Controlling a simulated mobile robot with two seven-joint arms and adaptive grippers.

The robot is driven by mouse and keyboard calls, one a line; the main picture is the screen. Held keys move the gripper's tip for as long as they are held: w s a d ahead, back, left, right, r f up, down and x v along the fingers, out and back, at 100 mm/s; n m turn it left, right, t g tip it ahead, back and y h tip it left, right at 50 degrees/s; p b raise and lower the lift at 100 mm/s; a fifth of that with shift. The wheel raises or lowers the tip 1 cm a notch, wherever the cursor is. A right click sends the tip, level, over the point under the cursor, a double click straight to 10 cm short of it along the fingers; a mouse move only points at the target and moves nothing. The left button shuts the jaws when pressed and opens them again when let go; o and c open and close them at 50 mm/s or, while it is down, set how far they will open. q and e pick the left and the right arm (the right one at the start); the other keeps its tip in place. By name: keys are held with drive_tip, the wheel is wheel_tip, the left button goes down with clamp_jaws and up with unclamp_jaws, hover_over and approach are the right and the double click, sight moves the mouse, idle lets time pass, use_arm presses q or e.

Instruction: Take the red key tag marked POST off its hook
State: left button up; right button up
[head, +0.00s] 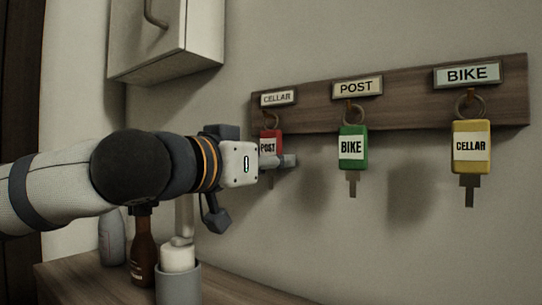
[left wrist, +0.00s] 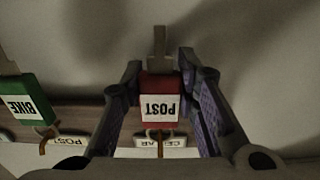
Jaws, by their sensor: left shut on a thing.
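The red key tag marked POST (head: 269,146) is at the left hook of the wooden board (head: 400,100), under the CELLAR plate (head: 277,98). Its ring shows at the hook, and I cannot tell whether it is clear of it. My left gripper (head: 282,160) is shut on the red tag from the left. The left wrist view shows the tag (left wrist: 160,107) upside down between the two fingers, its key pointing up in the picture. In the head view the gripper hides the tag's lower part. My right gripper is not in view.
The green BIKE tag (head: 352,147) hangs under the POST plate (head: 357,87), the yellow CELLAR tag (head: 472,147) under the BIKE plate (head: 467,75). A brown bottle (head: 143,248) and a grey cup (head: 178,285) stand below my arm. A cabinet (head: 165,40) hangs at upper left.

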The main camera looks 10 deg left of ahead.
use_arm(q)
drive_tip(key=shift+r, duration=0.45)
drive_tip(key=shift+s+r+p, duration=0.1)
drive_tip(key=shift+r+p, duration=0.25)
drive_tip(key=shift+r, duration=0.25)
drive_tip(key=r+p+v, duration=0.1)
drive_tip(key=p+v, duration=0.3)
drive_tip(key=v, duration=1.4)
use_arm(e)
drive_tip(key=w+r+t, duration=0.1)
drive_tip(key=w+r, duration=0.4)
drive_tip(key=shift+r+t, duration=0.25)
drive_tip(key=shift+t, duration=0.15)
use_arm(q)
drive_tip(key=b+v, duration=0.3)
drive_tip(key=v, duration=0.4)
drive_tip(key=shift+s+a+b, duration=0.15)
drive_tip(key=shift+s+b, duration=0.15)
drive_tip(key=shift+s, duration=0.1)
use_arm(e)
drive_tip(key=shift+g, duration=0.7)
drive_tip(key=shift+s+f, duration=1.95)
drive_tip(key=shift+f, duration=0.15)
